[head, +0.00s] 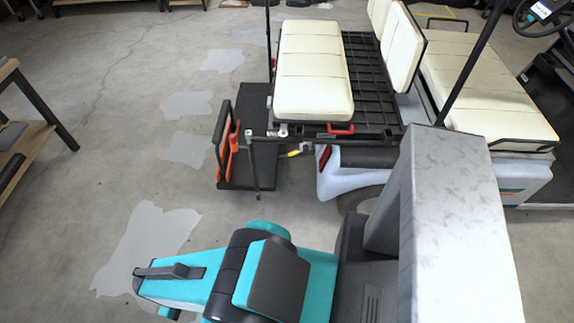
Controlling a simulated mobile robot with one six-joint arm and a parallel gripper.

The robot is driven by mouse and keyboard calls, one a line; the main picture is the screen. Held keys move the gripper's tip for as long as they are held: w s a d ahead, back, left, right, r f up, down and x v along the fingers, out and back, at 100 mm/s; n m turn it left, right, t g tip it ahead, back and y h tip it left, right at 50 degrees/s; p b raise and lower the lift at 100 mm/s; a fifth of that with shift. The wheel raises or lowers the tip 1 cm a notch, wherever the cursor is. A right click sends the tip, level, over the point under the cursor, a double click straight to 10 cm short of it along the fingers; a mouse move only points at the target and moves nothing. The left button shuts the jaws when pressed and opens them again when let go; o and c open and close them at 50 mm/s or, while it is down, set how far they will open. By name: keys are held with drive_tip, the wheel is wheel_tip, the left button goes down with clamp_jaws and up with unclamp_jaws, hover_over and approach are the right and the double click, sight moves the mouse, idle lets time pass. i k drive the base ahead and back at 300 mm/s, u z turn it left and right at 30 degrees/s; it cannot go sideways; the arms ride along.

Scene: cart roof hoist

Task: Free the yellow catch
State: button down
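The small yellow catch (294,153) shows in the head view at the rear of the golf cart, low beside a pale bracket (306,147) and beneath the dark frame bar. It is too small to tell whether it is latched. A red handle (341,130) is above and to the right of it, under the cream rear seat (313,70). My teal and black arm is folded in the lower middle of the picture, well apart from the catch.
A black rear platform (245,110) with an orange and black upright piece (230,145) stands left of the seat. A thin dark post (255,170) hangs near the catch. A wooden bench (25,140) is at far left. The floor (110,140) between is clear.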

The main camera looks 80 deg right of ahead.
sight(298, 152)
drive_tip(key=u, duration=0.45)
drive_tip(key=i, duration=0.65)
drive_tip(key=z, duration=3.85)
drive_tip(key=i, duration=0.1)
drive_tip(key=u, duration=2.05)
drive_tip(key=i, duration=0.45)
